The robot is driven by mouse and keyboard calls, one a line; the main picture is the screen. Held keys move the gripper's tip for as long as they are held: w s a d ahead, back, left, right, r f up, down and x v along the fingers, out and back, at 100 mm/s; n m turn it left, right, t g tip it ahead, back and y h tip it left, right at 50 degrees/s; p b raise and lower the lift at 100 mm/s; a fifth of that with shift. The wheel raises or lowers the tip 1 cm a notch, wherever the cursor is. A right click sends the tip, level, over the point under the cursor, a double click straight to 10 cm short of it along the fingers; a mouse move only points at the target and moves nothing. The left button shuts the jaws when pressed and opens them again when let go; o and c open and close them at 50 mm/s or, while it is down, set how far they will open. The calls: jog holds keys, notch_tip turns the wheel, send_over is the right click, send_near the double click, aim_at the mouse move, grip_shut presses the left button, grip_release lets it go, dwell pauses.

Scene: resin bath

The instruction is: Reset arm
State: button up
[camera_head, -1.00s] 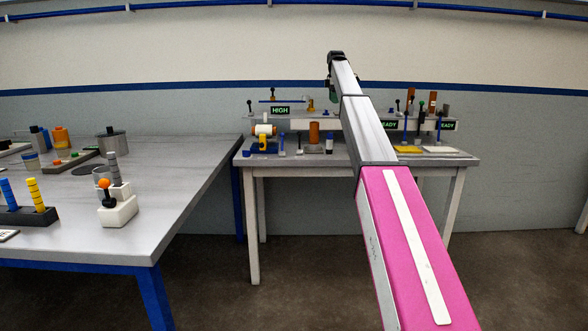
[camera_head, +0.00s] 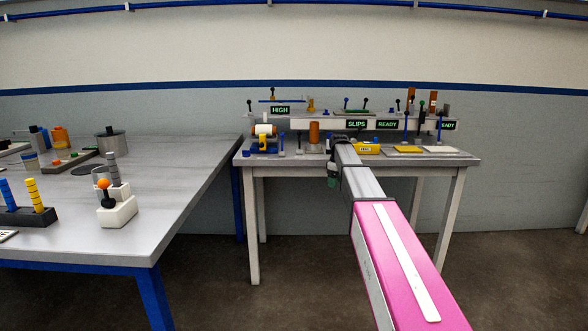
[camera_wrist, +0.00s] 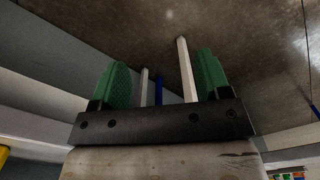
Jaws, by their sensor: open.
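My gripper (camera_head: 332,176) is at the end of my arm in the head view, by the front edge of the far table. It looks small there. In the wrist view my gripper (camera_wrist: 160,85) shows two green finger pads well apart, with nothing between them. Behind the pads I see the floor and table legs. My arm stretches forward from the lower right of the head view.
The far table (camera_head: 290,160) carries several small fixtures and lit signs, among them an orange cylinder (camera_head: 314,132) and a yellow box (camera_head: 367,148). A grey table (camera_head: 170,190) with blue legs stands at left, with a white block (camera_head: 117,211) near its edge. The floor at right is clear.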

jog(key=s+f+m, duration=0.3)
jog(key=s+f, duration=0.5)
jog(key=s, duration=0.5)
jog(key=s+f+m, duration=0.4)
jog(key=s+f, duration=0.4)
jog(key=s, duration=0.5)
jog(key=s+f+m, duration=0.3)
jog(key=s+f, duration=0.5)
jog(key=s, duration=0.4)
jog(key=shift+s+f+m, duration=0.3)
jog(key=shift+s+f, duration=0.1)
